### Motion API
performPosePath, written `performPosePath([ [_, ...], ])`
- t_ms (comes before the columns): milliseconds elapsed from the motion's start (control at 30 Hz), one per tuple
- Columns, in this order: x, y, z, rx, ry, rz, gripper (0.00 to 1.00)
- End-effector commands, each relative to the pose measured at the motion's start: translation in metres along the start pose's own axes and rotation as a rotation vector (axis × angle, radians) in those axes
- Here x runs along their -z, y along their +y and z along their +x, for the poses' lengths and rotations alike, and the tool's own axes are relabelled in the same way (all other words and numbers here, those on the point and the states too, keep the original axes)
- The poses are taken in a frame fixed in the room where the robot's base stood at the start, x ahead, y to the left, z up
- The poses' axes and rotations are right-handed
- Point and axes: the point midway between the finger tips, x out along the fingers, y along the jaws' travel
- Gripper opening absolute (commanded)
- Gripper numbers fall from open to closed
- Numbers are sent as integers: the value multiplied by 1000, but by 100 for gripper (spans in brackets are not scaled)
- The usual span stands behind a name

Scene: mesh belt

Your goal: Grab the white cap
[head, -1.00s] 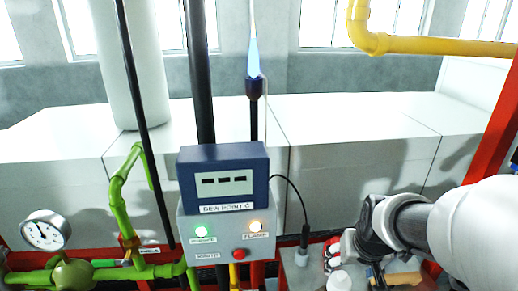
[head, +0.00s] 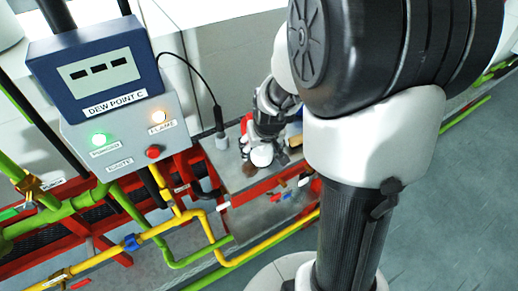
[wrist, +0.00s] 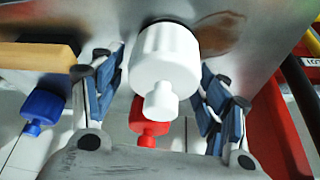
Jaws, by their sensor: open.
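The white cap (wrist: 164,60) is a stepped white piece, a wide part with a narrower knob, at the metal bench top in the wrist view. It also shows in the head view (head: 262,157), just below my gripper (head: 265,138). In the wrist view my gripper (wrist: 158,88) is open, with one blue-padded finger on each side of the cap. Gaps show between the cap and both fingers. The cap's underside is hidden.
A grey bench (head: 222,172) on a red frame carries a dark upright probe (head: 220,122) and a wooden piece (wrist: 35,55). Red (wrist: 148,128) and blue (wrist: 42,106) pieces lie lower down. Yellow and green pipes run at the left front; open floor lies right.

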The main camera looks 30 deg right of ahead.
Motion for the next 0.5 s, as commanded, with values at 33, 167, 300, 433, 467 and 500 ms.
performPosePath([
  [33, 0, 0, 1, 0, 0, 0, 68],
  [167, 0, 0, 0, 0, 1, 0, 68],
  [300, 0, 0, 0, 0, 0, 0, 62],
  [433, 0, 0, 0, 0, 0, 0, 54],
  [467, 0, 0, 0, 0, 0, 0, 52],
  [500, 0, 0, 0, 0, 0, 0, 49],
])
